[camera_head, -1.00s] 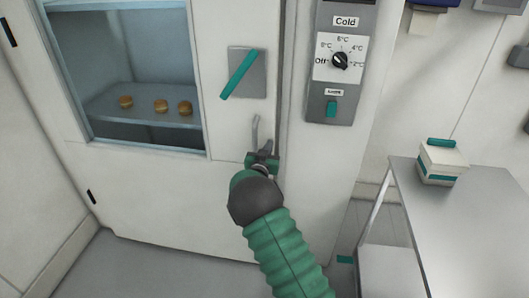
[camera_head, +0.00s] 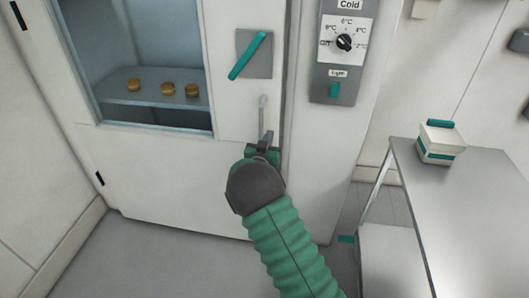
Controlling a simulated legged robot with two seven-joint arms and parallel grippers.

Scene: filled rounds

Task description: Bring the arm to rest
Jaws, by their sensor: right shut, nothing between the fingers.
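My right arm comes in from the bottom in a green ribbed sleeve. My right gripper (camera_head: 264,138) is shut and empty. It shows in front of the lower part of the white cabinet door (camera_head: 180,175), below the teal handle (camera_head: 248,56). A thin pale grey bar (camera_head: 262,110) shows just above the fingers; I cannot tell whether it is part of the gripper or of the door. My left gripper is not in view.
Several small brown rounds (camera_head: 166,89) lie on a shelf behind the cabinet window. A control panel (camera_head: 340,60) with a dial is right of the door. A white box with a teal handle (camera_head: 440,142) stands on the metal table (camera_head: 470,210) at right. Grey floor is clear at lower left.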

